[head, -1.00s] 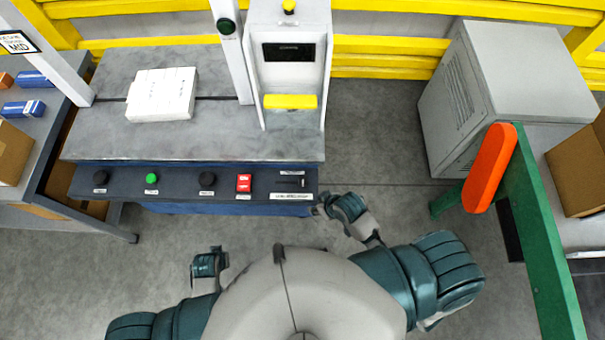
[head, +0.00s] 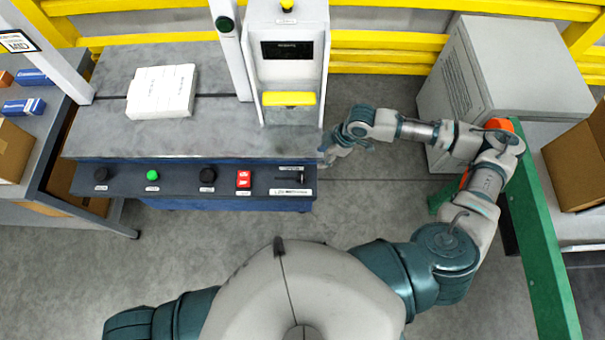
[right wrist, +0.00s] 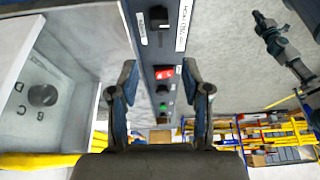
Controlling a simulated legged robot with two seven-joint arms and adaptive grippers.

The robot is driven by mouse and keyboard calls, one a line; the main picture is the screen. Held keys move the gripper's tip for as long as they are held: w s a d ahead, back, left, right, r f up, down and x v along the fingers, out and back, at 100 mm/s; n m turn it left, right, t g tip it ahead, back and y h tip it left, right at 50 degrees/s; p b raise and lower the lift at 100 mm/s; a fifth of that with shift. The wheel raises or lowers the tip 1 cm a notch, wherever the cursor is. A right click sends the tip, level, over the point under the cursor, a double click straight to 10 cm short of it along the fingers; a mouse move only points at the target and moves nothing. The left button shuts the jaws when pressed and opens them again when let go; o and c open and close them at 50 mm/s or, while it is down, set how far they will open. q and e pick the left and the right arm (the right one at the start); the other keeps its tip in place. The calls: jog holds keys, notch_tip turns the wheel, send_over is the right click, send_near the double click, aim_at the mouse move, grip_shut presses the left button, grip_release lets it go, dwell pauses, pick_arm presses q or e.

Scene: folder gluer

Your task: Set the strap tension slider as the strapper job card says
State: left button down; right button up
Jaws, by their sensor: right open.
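The strap tension slider (head: 290,179) is a small dark slot and handle at the right end of the control panel (head: 130,177). Labels sit above and below it; its exact setting is too small to tell. In the right wrist view the slider (right wrist: 159,18) is at the top. My right gripper (head: 333,153) is beside the panel's right end, apart from the slider. Its two fingers (right wrist: 160,92) are spread and empty. The job card (head: 18,41) at upper left is cut off and seems to read MID. A dark jointed part, apparently my left gripper (right wrist: 278,42), shows in the wrist view.
A red switch (head: 243,179), two black knobs and a green button (head: 152,174) share the panel. The strapper housing (head: 288,60) with a yellow bar stands behind. A white stack (head: 161,92) lies on the table. A green post (head: 540,230) and grey cabinet (head: 500,80) stand right.

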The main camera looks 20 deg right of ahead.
aim_at(302, 175)
jog(key=x, duration=1.7)
jog(key=shift+w+f+b, duration=0.15)
jog(key=shift+b, duration=0.15)
jog(key=shift+c, duration=0.3)
grip_shut()
